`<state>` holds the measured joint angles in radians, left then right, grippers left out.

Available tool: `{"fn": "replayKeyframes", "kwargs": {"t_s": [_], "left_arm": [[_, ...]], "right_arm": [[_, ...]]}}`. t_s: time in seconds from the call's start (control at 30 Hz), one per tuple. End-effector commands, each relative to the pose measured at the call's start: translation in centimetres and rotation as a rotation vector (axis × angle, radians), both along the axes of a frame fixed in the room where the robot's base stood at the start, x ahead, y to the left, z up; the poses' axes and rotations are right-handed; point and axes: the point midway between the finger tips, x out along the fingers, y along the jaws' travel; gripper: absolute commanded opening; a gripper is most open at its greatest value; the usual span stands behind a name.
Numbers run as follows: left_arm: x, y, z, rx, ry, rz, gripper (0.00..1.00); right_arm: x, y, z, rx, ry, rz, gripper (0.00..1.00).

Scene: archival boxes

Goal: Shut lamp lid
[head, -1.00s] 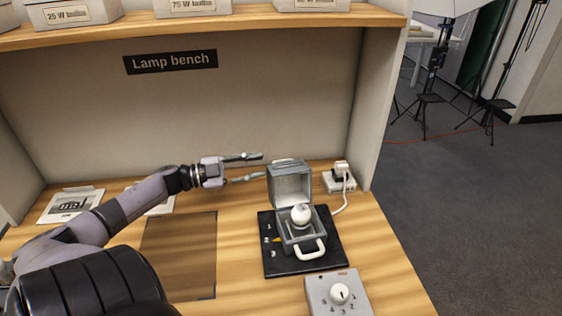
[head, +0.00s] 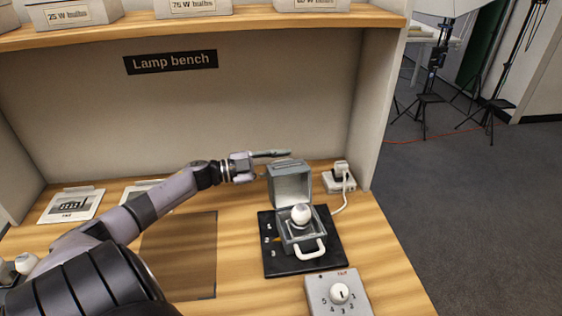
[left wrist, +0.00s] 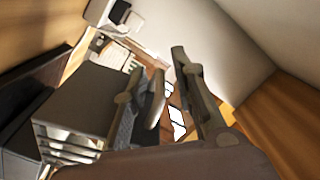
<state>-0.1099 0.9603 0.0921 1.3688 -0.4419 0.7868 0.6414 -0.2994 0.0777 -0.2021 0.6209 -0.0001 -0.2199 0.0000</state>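The lamp box (head: 290,228) stands on a black base plate (head: 333,264) on the bench. Its grey lid (head: 291,187) stands raised at the back. A round white bulb (head: 301,214) sits inside, and a white handle loop (head: 309,250) is at the front. My left gripper (head: 275,163) is just behind and left of the raised lid. One finger reaches over behind the lid's top edge; the lower one is partly hidden. In the left wrist view its two fingers (left wrist: 168,75) are apart with nothing between them. I cannot tell whether it touches the lid. My right gripper is out of view.
A dial box (head: 338,294) stands in front of the lamp box. A white plug and socket (head: 341,178) with a cord are at the right, by the side wall (head: 375,100). A dark mat (head: 180,255) lies clear at the left. A shelf (head: 215,31) with bulb boxes hangs above.

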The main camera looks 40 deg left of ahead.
Motion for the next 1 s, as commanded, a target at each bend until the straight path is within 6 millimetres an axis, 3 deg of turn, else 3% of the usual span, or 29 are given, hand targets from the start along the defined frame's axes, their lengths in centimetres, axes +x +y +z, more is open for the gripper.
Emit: {"fn": "replayKeyframes", "kwargs": {"t_s": [0.33,1.0], "left_arm": [[0.00,0.04,0.08,0.000,-0.001,0.001,0.00],[0.10,0.23,0.37,-0.001,-0.005,0.005,0.00]], "right_arm": [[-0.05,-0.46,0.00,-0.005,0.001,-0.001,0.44],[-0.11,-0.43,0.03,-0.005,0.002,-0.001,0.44]]}}
